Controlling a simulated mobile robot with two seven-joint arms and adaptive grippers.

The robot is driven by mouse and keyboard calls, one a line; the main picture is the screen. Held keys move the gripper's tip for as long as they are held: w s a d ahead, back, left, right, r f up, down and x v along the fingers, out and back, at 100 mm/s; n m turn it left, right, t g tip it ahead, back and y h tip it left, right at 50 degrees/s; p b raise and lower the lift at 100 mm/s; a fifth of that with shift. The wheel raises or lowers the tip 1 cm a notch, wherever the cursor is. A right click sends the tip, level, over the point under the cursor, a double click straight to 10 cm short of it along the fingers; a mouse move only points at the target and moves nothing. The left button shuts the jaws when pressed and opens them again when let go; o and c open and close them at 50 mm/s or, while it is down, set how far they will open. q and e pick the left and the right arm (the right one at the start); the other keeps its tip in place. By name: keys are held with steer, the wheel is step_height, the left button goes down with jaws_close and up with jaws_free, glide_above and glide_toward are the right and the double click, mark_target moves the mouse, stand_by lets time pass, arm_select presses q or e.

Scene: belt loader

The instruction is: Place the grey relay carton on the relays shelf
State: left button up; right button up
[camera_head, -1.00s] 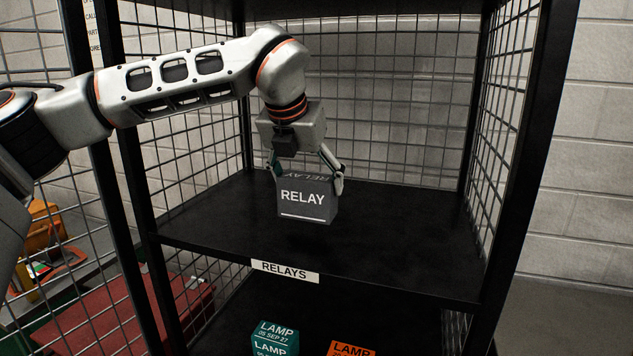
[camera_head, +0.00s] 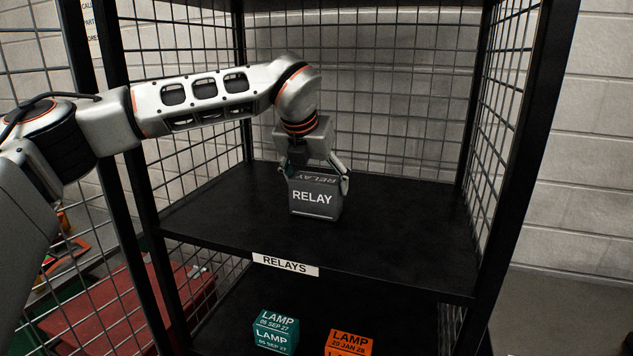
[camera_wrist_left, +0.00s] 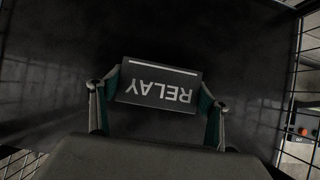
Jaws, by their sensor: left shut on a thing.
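The grey relay carton (camera_head: 314,200), with RELAY in white on its top and front, is upright at the black relays shelf (camera_head: 400,235), near the middle of its width. My left gripper (camera_head: 318,174) is shut on the carton from above, one finger on each side. I cannot tell whether the carton's underside touches the shelf. In the left wrist view the carton (camera_wrist_left: 158,84) sits between the two fingers (camera_wrist_left: 158,110), over the dark shelf. A white RELAYS label (camera_head: 285,264) is on the shelf's front edge. My right gripper is not in view.
The shelf around the carton is bare. Black posts and wire mesh (camera_head: 500,130) close the sides and back. On the shelf below are a teal LAMP carton (camera_head: 275,332) and an orange LAMP carton (camera_head: 351,343). A red surface (camera_head: 120,305) shows at lower left.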

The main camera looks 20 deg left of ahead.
arm_select(q)
steer(key=o, duration=1.3)
steer(key=shift+f, duration=0.1)
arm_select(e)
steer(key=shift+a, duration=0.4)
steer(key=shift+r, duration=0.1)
arm_select(q)
steer(key=shift+r, duration=0.2)
steer(key=b+v, duration=0.1)
steer(key=v, duration=1.1)
steer(key=shift+b, duration=0.35)
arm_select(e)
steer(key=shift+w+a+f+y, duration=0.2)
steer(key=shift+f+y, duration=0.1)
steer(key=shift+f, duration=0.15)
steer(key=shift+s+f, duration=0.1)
arm_select(q)
steer(key=shift+f, duration=0.1)
